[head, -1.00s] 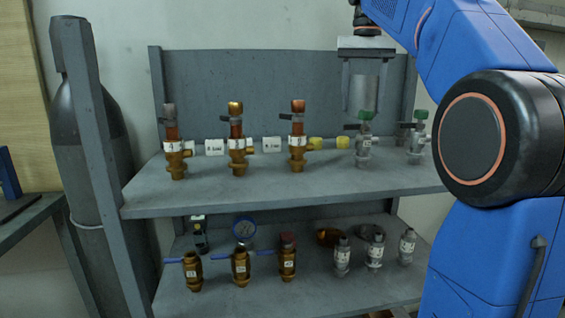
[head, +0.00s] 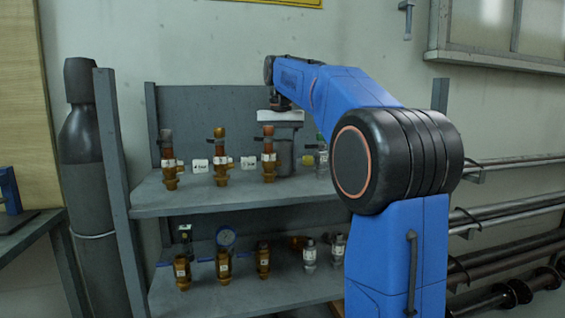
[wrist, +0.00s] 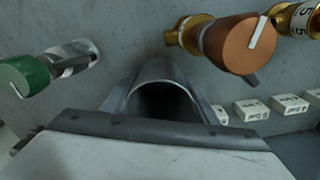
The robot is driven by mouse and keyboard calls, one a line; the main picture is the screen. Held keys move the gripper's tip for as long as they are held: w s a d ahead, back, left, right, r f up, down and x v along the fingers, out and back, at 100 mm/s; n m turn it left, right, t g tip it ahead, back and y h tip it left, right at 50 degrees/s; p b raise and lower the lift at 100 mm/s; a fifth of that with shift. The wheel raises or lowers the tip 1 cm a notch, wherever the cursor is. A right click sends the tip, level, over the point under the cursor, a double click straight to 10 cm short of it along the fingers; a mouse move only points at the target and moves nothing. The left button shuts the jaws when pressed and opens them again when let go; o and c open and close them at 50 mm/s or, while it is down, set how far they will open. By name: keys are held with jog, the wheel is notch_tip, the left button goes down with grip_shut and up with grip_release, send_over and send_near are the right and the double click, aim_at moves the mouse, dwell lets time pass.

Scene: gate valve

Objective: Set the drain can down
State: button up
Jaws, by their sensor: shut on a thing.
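The drain can (head: 285,158) is a grey metal cylinder at the upper shelf (head: 235,194), just right of the third brass valve (head: 268,158). My gripper (head: 284,140) is shut on it from above. In the wrist view the can (wrist: 162,82) shows its open rim and dark inside, between the two fingers of my gripper (wrist: 160,100). The can's base is low, near the shelf surface. I cannot tell whether it touches the shelf.
Brass valves with copper stems stand left of the can; a green-handled silver valve (head: 322,155) stands right, partly behind my arm. Small white labels (head: 248,162) and a yellow piece (head: 307,160) sit nearby.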

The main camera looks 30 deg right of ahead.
jog(key=shift+f, duration=0.1)
jog(key=o, duration=1.1)
jog(key=shift+d, duration=0.1)
jog(key=shift+o, duration=0.2)
